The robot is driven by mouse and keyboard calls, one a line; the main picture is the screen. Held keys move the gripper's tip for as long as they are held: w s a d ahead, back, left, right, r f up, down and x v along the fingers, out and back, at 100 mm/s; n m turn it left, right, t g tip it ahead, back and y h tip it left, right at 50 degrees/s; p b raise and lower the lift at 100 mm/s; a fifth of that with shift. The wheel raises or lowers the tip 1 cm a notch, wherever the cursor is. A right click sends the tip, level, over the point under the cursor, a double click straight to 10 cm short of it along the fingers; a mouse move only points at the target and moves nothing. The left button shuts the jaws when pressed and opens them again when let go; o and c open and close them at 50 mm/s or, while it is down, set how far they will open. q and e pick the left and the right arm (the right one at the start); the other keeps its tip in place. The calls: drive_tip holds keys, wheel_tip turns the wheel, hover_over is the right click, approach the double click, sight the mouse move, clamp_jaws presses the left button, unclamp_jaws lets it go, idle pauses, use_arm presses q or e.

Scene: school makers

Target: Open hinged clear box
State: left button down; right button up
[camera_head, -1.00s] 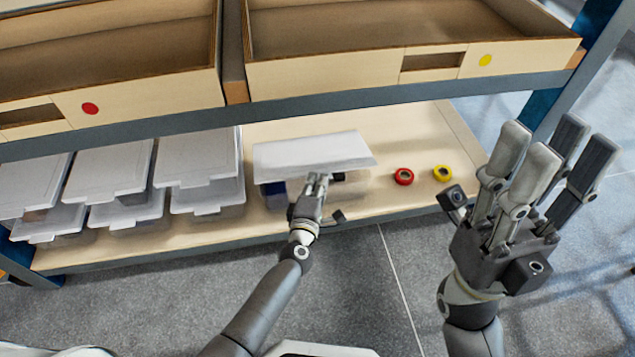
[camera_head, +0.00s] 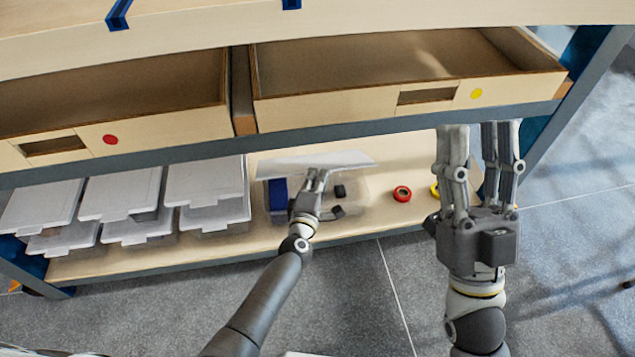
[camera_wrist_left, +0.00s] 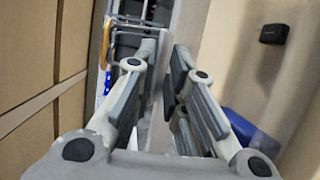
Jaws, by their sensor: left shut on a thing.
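The clear box (camera_head: 357,190) sits on the lower shelf. Its whitish lid (camera_head: 345,160) is tilted up and seen nearly edge-on, with the box's inside showing beneath. A blue thing (camera_head: 278,194) and a small black thing (camera_head: 340,190) show in the box; they also show in the left wrist view as a blue shape (camera_wrist_left: 246,132) and a dark block (camera_wrist_left: 274,33). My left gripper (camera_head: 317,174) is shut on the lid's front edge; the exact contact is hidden. My right gripper (camera_head: 478,128) is open and empty, fingers up, in front of the shelf's right part.
Stacked lidded boxes (camera_head: 205,182) stand left of the clear box. A red tape roll (camera_head: 402,194) and a partly hidden yellow roll (camera_head: 435,190) lie to its right. Wooden drawers (camera_head: 340,108) and the shelf beam (camera_head: 370,128) hang above, limiting room over the lid.

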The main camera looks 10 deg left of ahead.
use_arm(q)
drive_tip(key=shift+w+a+r+p, duration=0.15)
drive_tip(key=shift+w+r+p, duration=0.3)
drive_tip(key=shift+r, duration=0.3)
use_arm(e)
drive_tip(key=shift+w+a+f+g+h, duration=0.2)
drive_tip(key=shift+w+f+g+h, duration=0.4)
drive_tip(key=shift+w+f+g, duration=0.9)
drive_tip(key=shift+w+f, duration=0.1)
drive_tip(key=shift+f, duration=0.05)
use_arm(q)
drive_tip(key=c, duration=1.7)
unclamp_jaws()
drive_tip(key=shift+o, duration=0.2)
drive_tip(key=shift+s+f, duration=0.1)
drive_tip(key=s+r, duration=0.1)
drive_tip(key=s, duration=1)
drive_tip(key=shift+s+a+r, duration=0.2)
drive_tip(key=shift+s+a, duration=0.2)
drive_tip(key=shift+a, duration=0.05)
